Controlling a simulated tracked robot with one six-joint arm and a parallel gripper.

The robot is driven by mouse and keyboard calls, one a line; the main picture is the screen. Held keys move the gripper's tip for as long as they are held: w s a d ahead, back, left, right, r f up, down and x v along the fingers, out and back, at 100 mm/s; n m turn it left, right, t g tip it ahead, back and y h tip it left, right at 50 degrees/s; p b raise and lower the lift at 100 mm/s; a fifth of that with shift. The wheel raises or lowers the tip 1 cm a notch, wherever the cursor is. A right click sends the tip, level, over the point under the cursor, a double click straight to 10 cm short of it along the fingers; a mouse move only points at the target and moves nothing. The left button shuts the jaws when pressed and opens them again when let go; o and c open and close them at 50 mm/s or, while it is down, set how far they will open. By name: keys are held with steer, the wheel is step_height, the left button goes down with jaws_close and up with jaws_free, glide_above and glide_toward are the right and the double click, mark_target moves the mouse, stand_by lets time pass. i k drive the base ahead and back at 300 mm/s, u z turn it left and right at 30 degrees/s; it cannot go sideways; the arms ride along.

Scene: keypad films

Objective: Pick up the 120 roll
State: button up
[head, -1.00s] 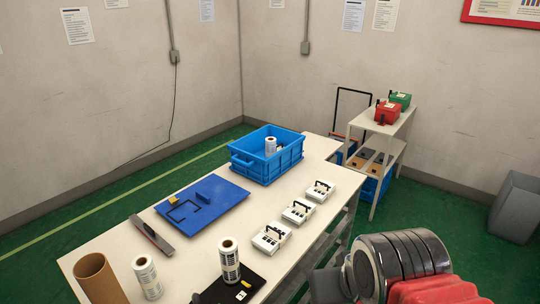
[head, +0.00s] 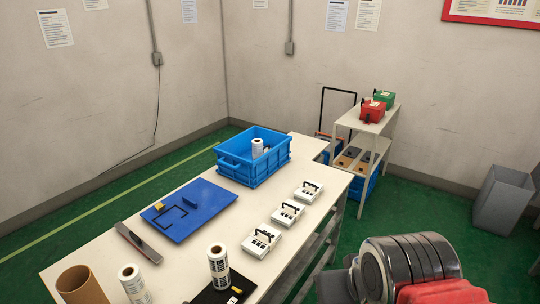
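Three white label rolls are in view, and I cannot read which of them is the 120 roll. One roll (head: 134,284) stands upright on the table near the front edge. A second roll (head: 218,265) stands upright on a black device at the table's front. A third roll (head: 257,148) shows inside the blue crate, its lower part hidden by the crate wall. Part of my own arm, dark and red, fills the lower right. My gripper's fingers do not show.
A brown cardboard tube (head: 80,286) stands at the table's front left. A blue mat (head: 182,209), a flat grey tool (head: 138,242) and several white keypads (head: 287,213) lie around the blue crate (head: 247,172). Behind are a shelf (head: 365,127) and grey bin (head: 502,200).

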mark_target(258, 143)
steer(key=z, duration=1.8)
steer(key=i, duration=2.85)
